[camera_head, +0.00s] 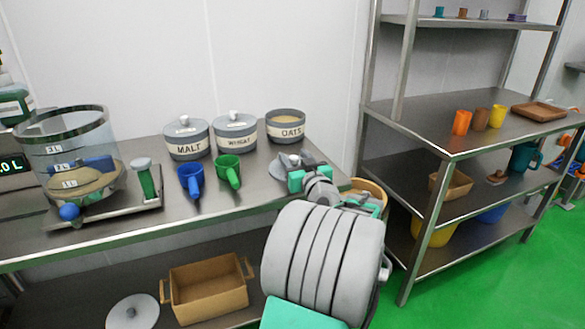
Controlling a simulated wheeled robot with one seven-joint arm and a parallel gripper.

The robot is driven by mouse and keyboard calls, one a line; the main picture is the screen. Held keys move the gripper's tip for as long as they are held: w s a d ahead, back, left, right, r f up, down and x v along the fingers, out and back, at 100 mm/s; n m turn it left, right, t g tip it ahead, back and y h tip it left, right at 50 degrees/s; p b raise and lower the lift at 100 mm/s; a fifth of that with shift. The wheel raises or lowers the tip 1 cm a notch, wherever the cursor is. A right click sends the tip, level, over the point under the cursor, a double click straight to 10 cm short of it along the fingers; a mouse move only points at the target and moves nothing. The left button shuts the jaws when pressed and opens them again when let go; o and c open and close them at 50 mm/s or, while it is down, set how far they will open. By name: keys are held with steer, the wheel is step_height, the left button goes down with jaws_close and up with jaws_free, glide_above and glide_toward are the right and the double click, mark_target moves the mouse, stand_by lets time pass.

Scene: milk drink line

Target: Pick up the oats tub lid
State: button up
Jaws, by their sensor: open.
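The oats tub (286,127) stands without a lid at the right of the steel table, with pale oats showing inside. My wrist and arm hide the area nearer to me.
Malt (188,139) and wheat (235,134) tubs stand lidded to the left. A blue scoop (191,180) and a green scoop (229,171) lie in front of them. Another grey lid (133,312) and a brown crate (207,288) are on the lower shelf. A steel rack (430,115) stands right.

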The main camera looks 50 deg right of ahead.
steer(key=shift+w+d, duration=0.15)
steer(key=shift+w, duration=0.1)
jaws_close()
stand_by(0.3)
